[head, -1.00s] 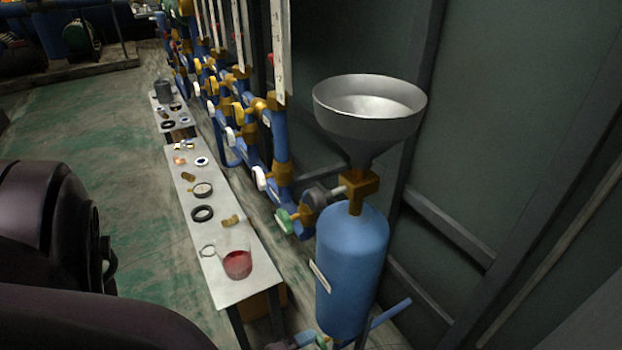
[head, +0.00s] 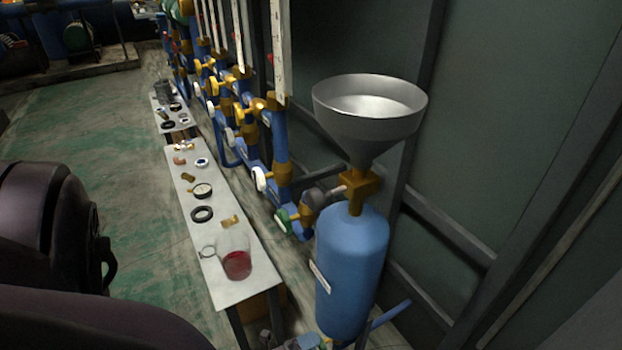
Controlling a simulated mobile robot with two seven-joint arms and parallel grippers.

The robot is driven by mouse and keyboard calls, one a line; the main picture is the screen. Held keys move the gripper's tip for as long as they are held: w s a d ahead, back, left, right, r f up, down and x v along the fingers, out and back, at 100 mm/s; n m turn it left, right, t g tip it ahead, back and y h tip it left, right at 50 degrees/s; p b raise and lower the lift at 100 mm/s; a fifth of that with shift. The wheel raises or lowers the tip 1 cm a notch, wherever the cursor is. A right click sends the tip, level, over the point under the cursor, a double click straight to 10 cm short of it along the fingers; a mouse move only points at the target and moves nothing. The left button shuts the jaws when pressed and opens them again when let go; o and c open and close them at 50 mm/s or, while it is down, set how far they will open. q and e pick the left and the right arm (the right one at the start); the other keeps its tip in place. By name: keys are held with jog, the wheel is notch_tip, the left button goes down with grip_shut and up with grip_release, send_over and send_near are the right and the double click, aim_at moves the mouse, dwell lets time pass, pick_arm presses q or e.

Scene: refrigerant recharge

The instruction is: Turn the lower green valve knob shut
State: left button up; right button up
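The blue tank (head: 350,262) stands upright at the right of the bench. A steel funnel (head: 368,120) sits on the brass fitting (head: 360,187) at its top. A green knob (head: 281,218) shows on the piping left of the tank top; this is the upper one. I can make out neither gripper clearly.
A narrow white bench (head: 238,290) left of the tank holds a beaker of red liquid (head: 237,263), rings and small brass parts. Blue pipework with white and yellow knobs runs behind it. A dark wall (head: 520,130) closes the right side. Green floor (head: 110,140) lies open at left.

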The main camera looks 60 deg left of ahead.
pick_arm(q)
jog(key=s, duration=0.7)
jog(key=shift+a, duration=0.25)
dwell(0.7)
